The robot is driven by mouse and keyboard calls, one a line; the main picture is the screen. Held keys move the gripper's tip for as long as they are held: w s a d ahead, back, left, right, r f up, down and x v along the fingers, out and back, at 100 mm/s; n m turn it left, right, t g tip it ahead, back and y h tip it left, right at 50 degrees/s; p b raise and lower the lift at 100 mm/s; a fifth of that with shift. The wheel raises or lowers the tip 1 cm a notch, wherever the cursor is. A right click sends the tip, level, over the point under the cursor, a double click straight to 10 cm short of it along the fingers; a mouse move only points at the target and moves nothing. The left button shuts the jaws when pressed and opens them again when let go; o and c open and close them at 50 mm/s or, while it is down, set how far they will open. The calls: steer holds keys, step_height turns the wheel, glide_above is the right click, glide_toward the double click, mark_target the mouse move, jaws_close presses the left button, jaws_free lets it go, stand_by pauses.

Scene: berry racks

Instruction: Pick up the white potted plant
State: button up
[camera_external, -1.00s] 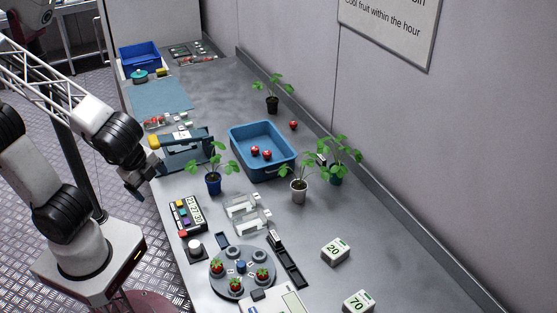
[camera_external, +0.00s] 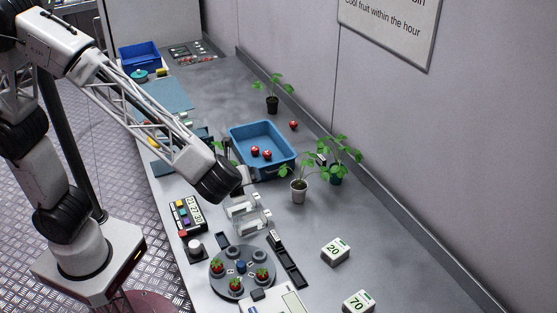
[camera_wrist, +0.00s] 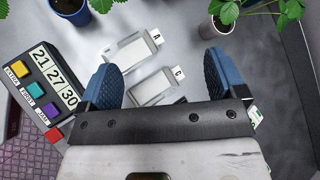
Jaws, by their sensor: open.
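The white potted plant (camera_external: 299,191) stands upright on the grey bench, right of the arm's end, with green leaves above its pale pot. In the wrist view its pot (camera_wrist: 217,27) is at the upper right, beyond the right finger, with leaves partly cut off by the top edge. My gripper (camera_wrist: 162,74) is open and empty, its two blue pads wide apart. It points down over the bench, to the left of the plant and apart from it. In the external view the wrist largely hides the fingers.
Two clear holders (camera_wrist: 150,86) labelled A and C lie below the gripper. A blue pot (camera_wrist: 70,9) stands at the upper left, and a button panel (camera_wrist: 40,85) on the left. A blue tub (camera_external: 284,169) with red fruit and a teal-potted plant (camera_external: 336,175) are near the white one.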

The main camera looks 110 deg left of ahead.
mark_target(297, 188)
steer(key=w+a+f+m+y, duration=0.1)
steer(key=w+a+f+m, duration=0.1)
steer(key=w+f, duration=0.1)
steer(key=w+a+f+m+t+y, duration=0.1)
steer(key=w+a+f+m, duration=0.1)
steer(key=w, duration=0.3)
steer(key=w+a+f+m+y, duration=0.1)
steer(key=w+a+f+m, duration=0.2)
steer(key=w+a+f, duration=0.1)
steer(key=shift+a+t+y, duration=0.25)
steer(key=shift+t+y, duration=0.05)
steer(key=shift+t, duration=0.1)
steer(key=shift+x, duration=1.35)
steer(key=shift+f, duration=0.1)
steer(key=shift+x, duration=2.5)
steer(key=shift+w+f, duration=0.15)
steer(key=shift+f, duration=0.05)
steer(key=c, duration=1.1)
